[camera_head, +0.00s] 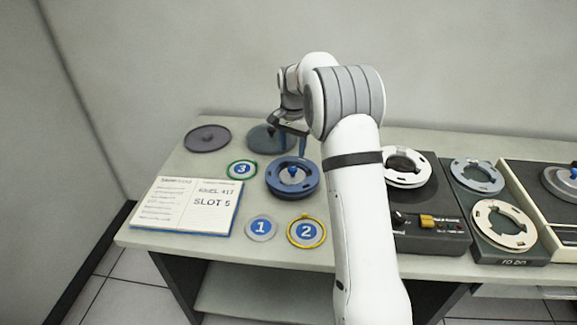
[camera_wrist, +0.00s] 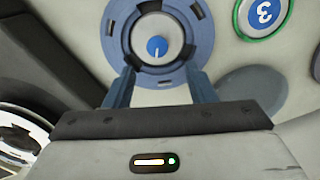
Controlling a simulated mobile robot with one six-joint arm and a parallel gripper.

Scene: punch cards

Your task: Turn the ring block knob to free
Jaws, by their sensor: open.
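A round blue ring block (camera_head: 275,184) lies on the table, with a small blue knob (camera_head: 292,171) at its centre. In the wrist view the ring (camera_wrist: 118,32) is partly cut off at the top. The knob (camera_wrist: 157,47) there is a blue disc with a short white line, set in a pale hub. My gripper (camera_wrist: 161,75) is open and empty. Its two blue fingers reach over the near edge of the ring, one each side, with the knob ahead between them. In the head view my gripper (camera_head: 290,138) is behind and above the ring, partly hidden by my arm.
Numbered discs 1 (camera_head: 261,228), 2 (camera_head: 306,231) and 3 (camera_head: 242,169) lie around the ring. An open booklet (camera_head: 190,206) reads "SLOT 5". Grey discs (camera_head: 207,138) lie at the back. A dark device (camera_head: 430,235) and trays with rings (camera_head: 510,250) stand to the right.

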